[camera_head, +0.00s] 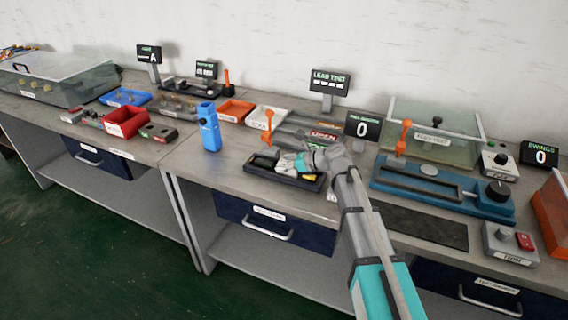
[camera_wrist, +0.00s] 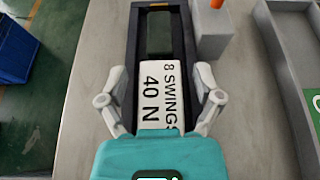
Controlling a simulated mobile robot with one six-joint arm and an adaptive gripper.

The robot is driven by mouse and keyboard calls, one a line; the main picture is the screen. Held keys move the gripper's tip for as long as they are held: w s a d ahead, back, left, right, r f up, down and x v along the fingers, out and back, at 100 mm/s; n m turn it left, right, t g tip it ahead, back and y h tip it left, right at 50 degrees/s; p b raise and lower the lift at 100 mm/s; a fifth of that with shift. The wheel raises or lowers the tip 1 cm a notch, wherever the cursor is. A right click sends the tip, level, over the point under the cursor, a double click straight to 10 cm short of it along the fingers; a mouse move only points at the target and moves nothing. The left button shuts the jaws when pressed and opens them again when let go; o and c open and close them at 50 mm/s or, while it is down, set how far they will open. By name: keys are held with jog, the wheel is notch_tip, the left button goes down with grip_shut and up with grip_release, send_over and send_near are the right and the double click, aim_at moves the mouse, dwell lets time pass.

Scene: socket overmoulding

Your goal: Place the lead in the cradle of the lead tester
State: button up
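The lead tester stands under the "LEAD TEST" display (camera_head: 329,82), with an orange lever (camera_head: 268,126) and a green "OPEN" sign (camera_head: 323,136) near it. My gripper (camera_head: 304,160) is over a black tray (camera_head: 258,171) at the bench's front edge. In the wrist view my gripper (camera_wrist: 160,108) has its fingers apart on either side of a white block (camera_wrist: 160,88) marked "8 SWINGS 40 N", with gaps showing at both sides. The block sits in or over the tray, which also shows in this view (camera_wrist: 133,42). I cannot make out the lead or the cradle.
A blue upright holder (camera_head: 209,128) stands left of the tray. A blue fixture (camera_head: 440,188) and a dark mat (camera_head: 425,224) lie to the right. A grey open tray (camera_wrist: 290,75) is right in the wrist view. Bare bench lies left of the black tray.

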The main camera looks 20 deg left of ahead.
jog(key=shift+r, duration=0.15)
jog(key=shift+d+r+p, duration=0.1)
jog(key=shift+d+p, duration=0.1)
jog(key=shift+p, duration=0.1)
jog(key=p+v, duration=0.4)
jog(key=v, duration=0.7)
jog(key=shift+d+r, duration=0.15)
jog(key=shift+d, duration=0.1)
jog(key=shift+s+d, duration=0.1)
